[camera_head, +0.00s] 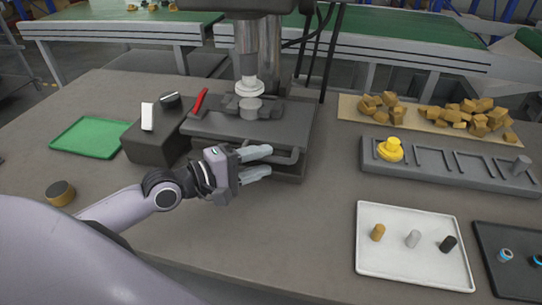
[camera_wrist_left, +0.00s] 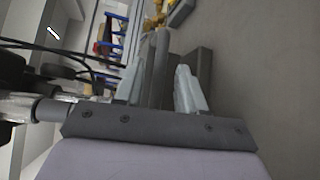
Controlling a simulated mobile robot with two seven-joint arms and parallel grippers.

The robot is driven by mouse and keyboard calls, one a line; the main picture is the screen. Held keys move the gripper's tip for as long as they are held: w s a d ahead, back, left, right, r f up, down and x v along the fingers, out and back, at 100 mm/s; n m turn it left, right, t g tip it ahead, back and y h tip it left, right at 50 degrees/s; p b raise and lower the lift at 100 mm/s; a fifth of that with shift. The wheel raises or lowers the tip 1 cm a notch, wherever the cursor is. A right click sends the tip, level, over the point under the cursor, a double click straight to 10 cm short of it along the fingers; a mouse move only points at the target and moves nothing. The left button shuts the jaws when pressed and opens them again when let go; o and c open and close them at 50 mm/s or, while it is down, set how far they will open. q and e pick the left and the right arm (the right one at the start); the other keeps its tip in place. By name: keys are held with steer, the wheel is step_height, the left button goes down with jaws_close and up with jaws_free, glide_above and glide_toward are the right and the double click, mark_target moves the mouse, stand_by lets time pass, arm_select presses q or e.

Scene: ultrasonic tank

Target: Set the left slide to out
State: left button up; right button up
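The slide's dark grey bar handle (camera_head: 285,152) sticks out low at the front of the machine's grey base (camera_head: 235,122). How far the slide is drawn out is hard to tell. My left gripper (camera_head: 262,163) is at this handle, with its two pale fingers apart and pointing right. In the left wrist view a dark grey bar (camera_wrist_left: 158,70) lies between the fingertips (camera_wrist_left: 160,88) of my left gripper, which seems not closed on it. My right gripper is out of view.
A dark control box (camera_head: 155,140) with a white switch and a red lever (camera_head: 200,101) stand left of the base. A green tray (camera_head: 88,137) is further left. A white tray (camera_head: 412,270) and slotted rack (camera_head: 450,172) are at right. The table front centre is clear.

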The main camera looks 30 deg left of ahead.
arm_select(q)
steer(key=shift+x, duration=1.5)
jaws_close()
